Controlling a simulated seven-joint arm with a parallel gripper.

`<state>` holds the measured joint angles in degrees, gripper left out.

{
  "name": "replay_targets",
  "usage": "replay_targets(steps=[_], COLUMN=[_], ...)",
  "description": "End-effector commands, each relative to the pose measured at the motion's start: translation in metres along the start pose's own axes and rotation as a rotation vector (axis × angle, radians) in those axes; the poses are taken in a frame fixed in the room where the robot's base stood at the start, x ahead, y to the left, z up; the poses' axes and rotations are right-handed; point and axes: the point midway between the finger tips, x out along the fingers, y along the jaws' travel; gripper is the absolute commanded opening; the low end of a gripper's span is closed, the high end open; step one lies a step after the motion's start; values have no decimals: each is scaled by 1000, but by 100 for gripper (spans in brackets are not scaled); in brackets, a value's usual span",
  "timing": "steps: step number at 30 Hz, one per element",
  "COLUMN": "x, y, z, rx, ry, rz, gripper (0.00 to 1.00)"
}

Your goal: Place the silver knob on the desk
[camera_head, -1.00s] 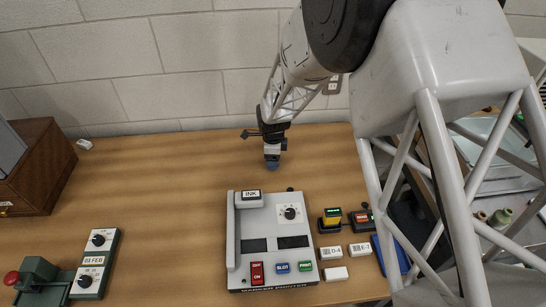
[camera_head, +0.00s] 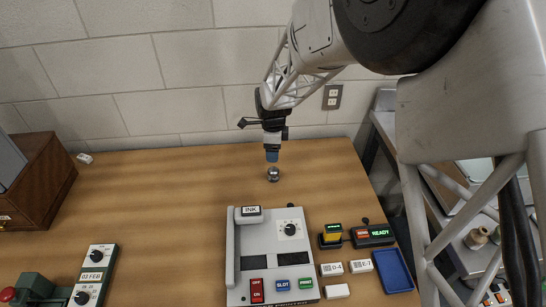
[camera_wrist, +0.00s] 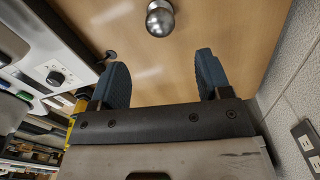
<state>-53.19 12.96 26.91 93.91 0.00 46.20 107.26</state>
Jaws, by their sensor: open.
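The silver knob (camera_head: 273,174), a small shiny ball, sits on the brown wooden desk (camera_head: 150,200), behind the white machine. In the wrist view the knob (camera_wrist: 160,18) lies at the top edge, beyond the fingertips and apart from them. My gripper (camera_head: 271,157) is just above the knob in the head view. In the wrist view my gripper (camera_wrist: 160,72) shows two blue fingers spread wide with nothing between them.
The white machine (camera_head: 240,250) labelled INK stands in front of the knob. A small sign reading READY (camera_head: 372,235), a blue tray (camera_head: 393,271) and white labelled blocks are to its right. A wooden cabinet (camera_head: 35,185) stands at left. The desk's left middle is clear.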

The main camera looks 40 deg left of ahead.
Motion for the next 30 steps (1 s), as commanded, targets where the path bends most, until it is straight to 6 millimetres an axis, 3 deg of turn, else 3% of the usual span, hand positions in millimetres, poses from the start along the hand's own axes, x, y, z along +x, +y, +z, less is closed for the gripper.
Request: replay_targets(steps=[7,30], x=[-10,-10], y=[0,0], z=[0,0], rx=[0,0], ry=[0,0], rz=[1,0], gripper=[71,71])
